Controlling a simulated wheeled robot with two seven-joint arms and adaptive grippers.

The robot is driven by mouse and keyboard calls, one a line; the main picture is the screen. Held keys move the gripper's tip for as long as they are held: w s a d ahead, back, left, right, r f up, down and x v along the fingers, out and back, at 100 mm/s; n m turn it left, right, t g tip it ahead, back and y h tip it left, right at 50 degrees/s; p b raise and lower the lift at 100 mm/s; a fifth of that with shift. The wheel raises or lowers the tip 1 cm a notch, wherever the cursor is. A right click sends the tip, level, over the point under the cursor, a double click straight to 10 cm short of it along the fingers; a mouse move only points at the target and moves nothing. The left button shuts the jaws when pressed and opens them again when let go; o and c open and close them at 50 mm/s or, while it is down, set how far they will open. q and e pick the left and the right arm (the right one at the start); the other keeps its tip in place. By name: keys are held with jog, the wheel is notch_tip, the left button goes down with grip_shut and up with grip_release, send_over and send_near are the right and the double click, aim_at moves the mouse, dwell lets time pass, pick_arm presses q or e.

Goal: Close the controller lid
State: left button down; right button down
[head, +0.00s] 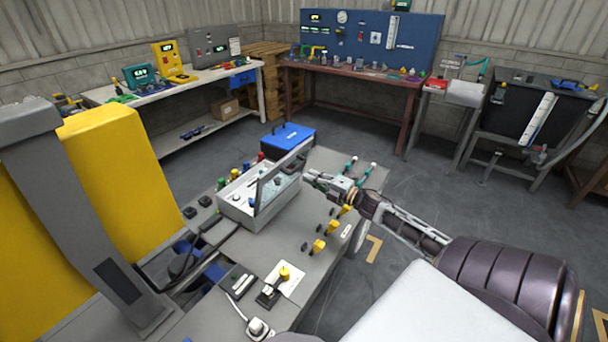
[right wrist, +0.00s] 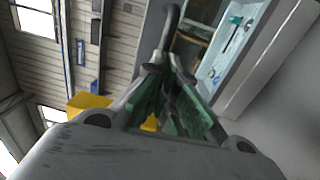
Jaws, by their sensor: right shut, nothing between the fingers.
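The controller is a light grey open-topped box (head: 238,212) on the grey bench. Its lid (head: 284,176), a clear panel in a grey frame, stands raised along the box's right side. My right gripper (head: 309,176) is shut and empty, just right of the raised lid; I cannot tell whether it touches it. In the right wrist view its green-padded fingers (right wrist: 168,75) come together at the tips, with the pale box interior (right wrist: 232,45) beyond. My left gripper is not in view.
Coloured knobs stand behind the box, near a blue case (head: 288,138). Yellow knobs (head: 318,246) line the bench's right side. A yellow panel (head: 115,165) fills the left. A socket plate (head: 285,278) and cables lie at the front. Open floor lies to the right.

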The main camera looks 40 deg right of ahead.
aim_at(297, 169)
jog(key=shift+x, duration=1.75)
jog(key=shift+w+a+r+p, duration=0.1)
jog(key=shift+w+r+p, duration=0.1)
jog(key=shift+p, duration=0.1)
